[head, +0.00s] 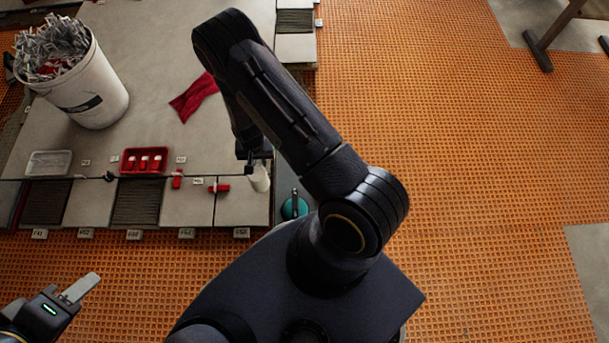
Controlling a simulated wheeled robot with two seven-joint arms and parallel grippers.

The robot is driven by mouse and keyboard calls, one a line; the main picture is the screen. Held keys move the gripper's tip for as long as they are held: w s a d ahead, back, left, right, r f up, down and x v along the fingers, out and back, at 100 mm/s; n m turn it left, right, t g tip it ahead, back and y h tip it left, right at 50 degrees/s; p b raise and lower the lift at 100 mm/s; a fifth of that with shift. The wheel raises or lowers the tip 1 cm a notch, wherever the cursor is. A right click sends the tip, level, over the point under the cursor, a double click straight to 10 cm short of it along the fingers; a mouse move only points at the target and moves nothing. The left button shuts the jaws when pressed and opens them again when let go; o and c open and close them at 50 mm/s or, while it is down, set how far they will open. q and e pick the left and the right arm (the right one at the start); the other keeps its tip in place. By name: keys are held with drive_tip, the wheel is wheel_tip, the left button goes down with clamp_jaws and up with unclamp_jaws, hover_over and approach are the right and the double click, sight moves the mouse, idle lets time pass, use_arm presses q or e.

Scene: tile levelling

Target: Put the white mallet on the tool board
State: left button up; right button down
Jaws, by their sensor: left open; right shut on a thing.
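A small white thing (260,179), which looks like the white mallet's head, is at the tip of my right gripper (256,160). The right gripper is shut on it, above the right part of the tiled front edge. My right arm hides most of the gripper, and the mallet's handle cannot be made out. My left gripper (82,288) is open and empty at the lower left, over the orange floor, away from the mallet. I cannot tell which surface is the tool board.
A red tray (143,161), a clear tray (49,163), red wedges (218,188) and a red cloth (194,97) lie there too. A teal-based object (294,208) is right of the tiles. Orange matting (470,170) is open at right.

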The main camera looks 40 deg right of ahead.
drive_tip(key=shift+f, duration=0.8)
drive_tip(key=shift+w+d+f+b, duration=0.1)
drive_tip(key=shift+d+f+b, duration=0.1)
drive_tip(key=shift+d+b, duration=0.15)
drive_tip(key=d+f+b, duration=0.2)
drive_tip(key=d+f, duration=0.1)
drive_tip(key=d, duration=0.1)
drive_tip(key=d+f+b, duration=0.2)
drive_tip(key=d+f, duration=0.1)
drive_tip(key=d, duration=0.1)
drive_tip(key=d+f+b, duration=0.2)
drive_tip(key=d+f, duration=0.1)
drive_tip(key=d, duration=0.1)
drive_tip(key=shift+d, duration=0.35)
drive_tip(key=f, duration=0.1)
drive_tip(key=f+b, duration=0.2)
drive_tip(key=shift+d+f, duration=0.3)
drive_tip(key=shift+f, duration=0.05)
use_arm(q)
wheel_tip(320, 180, down, 10)
drive_tip(key=shift+r, duration=0.2)
use_arm(e)
drive_tip(key=shift+r, duration=0.1)
drive_tip(key=c, duration=1.3)
unclamp_jaws()
drive_tip(key=shift+o, duration=0.2)
